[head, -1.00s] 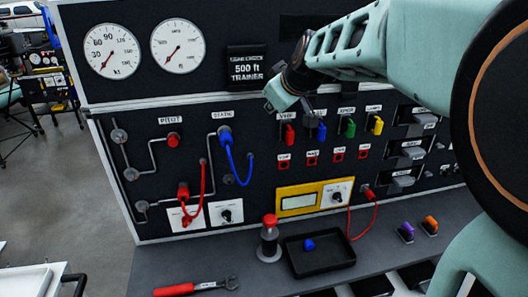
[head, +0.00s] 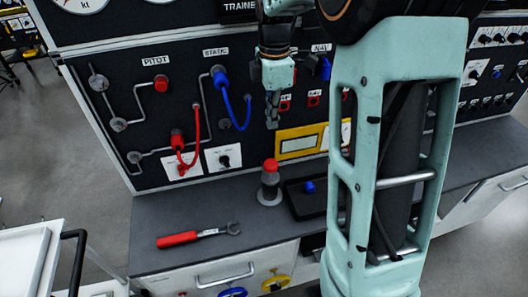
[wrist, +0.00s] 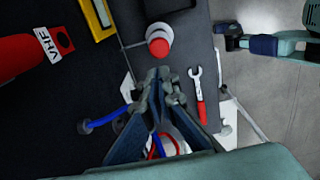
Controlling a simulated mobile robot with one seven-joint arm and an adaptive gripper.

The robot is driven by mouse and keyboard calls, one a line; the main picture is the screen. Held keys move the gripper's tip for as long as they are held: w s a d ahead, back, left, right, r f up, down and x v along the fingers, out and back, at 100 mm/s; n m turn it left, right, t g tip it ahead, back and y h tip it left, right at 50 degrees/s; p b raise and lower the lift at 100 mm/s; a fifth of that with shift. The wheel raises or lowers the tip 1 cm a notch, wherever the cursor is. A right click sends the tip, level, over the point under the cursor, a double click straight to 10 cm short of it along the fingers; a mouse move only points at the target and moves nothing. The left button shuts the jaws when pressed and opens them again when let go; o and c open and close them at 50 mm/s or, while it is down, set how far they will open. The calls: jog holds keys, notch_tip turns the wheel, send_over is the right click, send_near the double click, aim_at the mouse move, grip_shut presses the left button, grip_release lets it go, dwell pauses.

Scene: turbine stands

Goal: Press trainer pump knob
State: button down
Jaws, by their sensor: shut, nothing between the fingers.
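The pump (head: 269,188) stands upright on the dark bench, with a red knob (head: 270,165) on top of a dark body and a pale round base. The red knob also shows in the wrist view (wrist: 159,47), just beyond the fingertips. My gripper (head: 272,121) points down in front of the panel, above the knob and apart from it. Its fingers are shut and empty, and they show in the wrist view (wrist: 160,76) too. In the head view a gap shows between the fingertips and the knob.
A wrench with a red handle (head: 178,239) lies on the bench to the left. A black tray (head: 305,207) with a blue piece is right of the pump, partly hidden by my arm. Red and blue hoses (head: 227,100) hang from the panel.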

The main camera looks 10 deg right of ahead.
aim_at(271, 164)
jog(key=shift+f, duration=0.1)
notch_tip(271, 164, down, 14)
jog(key=shift+r+p, duration=0.1)
jog(key=shift+p, duration=0.6)
notch_tip(271, 164, down, 4)
jog(key=b, duration=0.3)
jog(key=shift+s+r, duration=0.1)
jog(key=shift+r, duration=0.05)
dwell(0.3)
